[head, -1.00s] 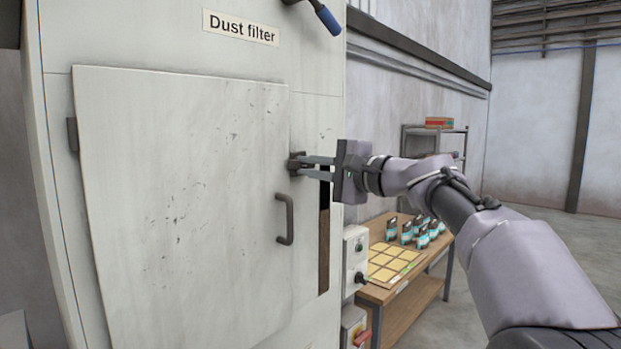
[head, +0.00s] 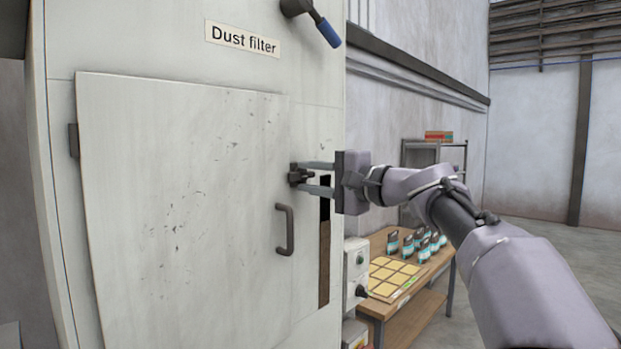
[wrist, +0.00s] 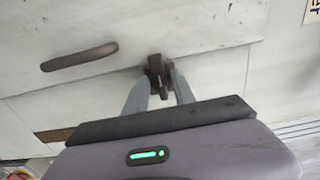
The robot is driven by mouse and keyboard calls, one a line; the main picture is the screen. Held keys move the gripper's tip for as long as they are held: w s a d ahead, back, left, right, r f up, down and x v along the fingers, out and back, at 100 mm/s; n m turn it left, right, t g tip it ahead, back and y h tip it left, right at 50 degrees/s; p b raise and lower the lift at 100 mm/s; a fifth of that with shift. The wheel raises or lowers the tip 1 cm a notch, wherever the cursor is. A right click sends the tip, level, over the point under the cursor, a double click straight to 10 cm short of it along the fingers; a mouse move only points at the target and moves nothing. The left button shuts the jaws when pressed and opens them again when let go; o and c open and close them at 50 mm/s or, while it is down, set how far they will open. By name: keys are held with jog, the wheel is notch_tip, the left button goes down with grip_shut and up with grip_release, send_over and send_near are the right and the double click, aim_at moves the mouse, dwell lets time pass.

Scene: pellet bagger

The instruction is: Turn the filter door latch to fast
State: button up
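The dark filter door latch (head: 296,176) sits at the right edge of the pale filter door (head: 180,200), above the curved door handle (head: 286,230). My gripper (head: 312,178) reaches in from the right with one finger above the latch and one below. The fingers look spread, with a gap around the latch. In the wrist view, the latch (wrist: 155,70) shows between the fingertips, partly covered by them. Whether the fingers touch it is hard to tell. The door looks closed against the cabinet.
A "Dust filter" label (head: 242,39) and a blue-gripped lever (head: 327,31) are above. A dark slot (head: 324,245) is right of the handle. A control box (head: 355,272) and a wooden table (head: 405,310) with several bags stand lower right.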

jog(key=b+v, duration=0.1)
jog(key=v, duration=1.6)
jog(key=shift+s+b, duration=0.2)
jog(key=shift+b, duration=0.15)
jog(key=shift+d, duration=0.15)
jog(key=s+a+f+g+h+b, duration=0.1)
jog(key=s+f+h, duration=0.1)
jog(key=s+f, duration=0.45)
jog(key=s+a+f+g+h+b, duration=0.1)
jog(key=s+a+f+h+b, duration=0.2)
jog(key=f, duration=0.7)
jog(key=s+f+g+h, duration=0.2)
jog(key=s+f, duration=0.4)
jog(key=f, duration=0.3)
jog(key=s+d+f+n+h+b, duration=0.1)
jog(key=s+d+f+h, duration=0.1)
jog(key=s+f, duration=0.4)
jog(key=s+d+f+n+g+h+b, duration=0.1)
jog(key=s+d+f+n+h, duration=0.1)
jog(key=s+f, duration=0.5)
notch_tip(320, 180, down, 5)
jog(key=shift+s+d+f+h, duration=0.25)
jog(key=shift+d+h, duration=0.35)
jog(key=shift+d, duration=0.3)
